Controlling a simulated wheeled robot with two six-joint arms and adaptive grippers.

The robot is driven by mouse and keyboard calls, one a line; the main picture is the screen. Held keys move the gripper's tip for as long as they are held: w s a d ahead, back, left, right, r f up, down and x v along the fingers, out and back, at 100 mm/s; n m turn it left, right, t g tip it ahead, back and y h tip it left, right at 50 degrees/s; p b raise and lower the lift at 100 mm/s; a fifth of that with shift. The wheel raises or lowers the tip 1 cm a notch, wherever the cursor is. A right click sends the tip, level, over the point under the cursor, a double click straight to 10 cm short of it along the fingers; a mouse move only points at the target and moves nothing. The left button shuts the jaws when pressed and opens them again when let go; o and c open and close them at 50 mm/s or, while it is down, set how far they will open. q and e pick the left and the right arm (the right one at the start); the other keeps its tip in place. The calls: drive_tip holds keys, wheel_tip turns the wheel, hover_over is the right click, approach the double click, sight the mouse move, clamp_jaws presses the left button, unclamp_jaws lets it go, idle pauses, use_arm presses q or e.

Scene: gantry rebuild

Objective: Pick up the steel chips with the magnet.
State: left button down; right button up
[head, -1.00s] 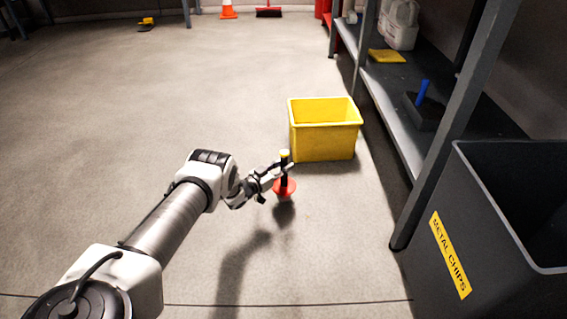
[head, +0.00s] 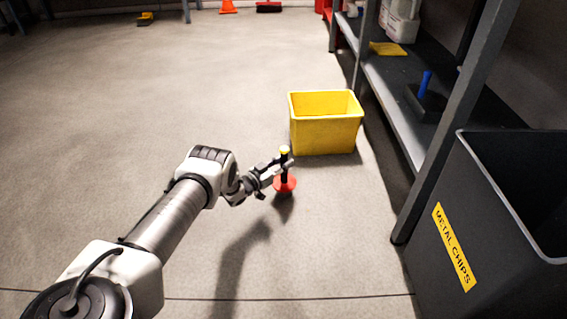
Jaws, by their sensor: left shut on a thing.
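The magnet (head: 285,184) is a red disc with a black upright handle and a yellow top. My left gripper (head: 281,165) is shut on its black handle and holds it upright above the floor, with a shadow below it. The magnet is in front of the yellow bin. No steel chips can be made out on the floor or on the disc at this size. A dark grey bin (head: 424,259) labelled METAL CHIPS stands at the right. My right gripper is not in view.
A yellow bin (head: 325,134) stands on the floor beside the shelf (head: 390,105). The shelf holds a yellow cloth (head: 387,48), a blue-handled tool (head: 425,84) and white containers (head: 402,24). An orange cone (head: 228,7) and red broom (head: 268,7) are far back.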

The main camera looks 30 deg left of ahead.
sight(284, 148)
use_arm(q)
drive_tip(key=shift+r, duration=0.2)
drive_tip(key=shift+r+p, duration=0.9)
drive_tip(key=shift+r, duration=0.15)
wheel_tip(284, 148, up, 8)
drive_tip(key=p, duration=0.6)
drive_tip(key=shift+p, duration=0.35)
drive_tip(key=shift+f, duration=0.2)
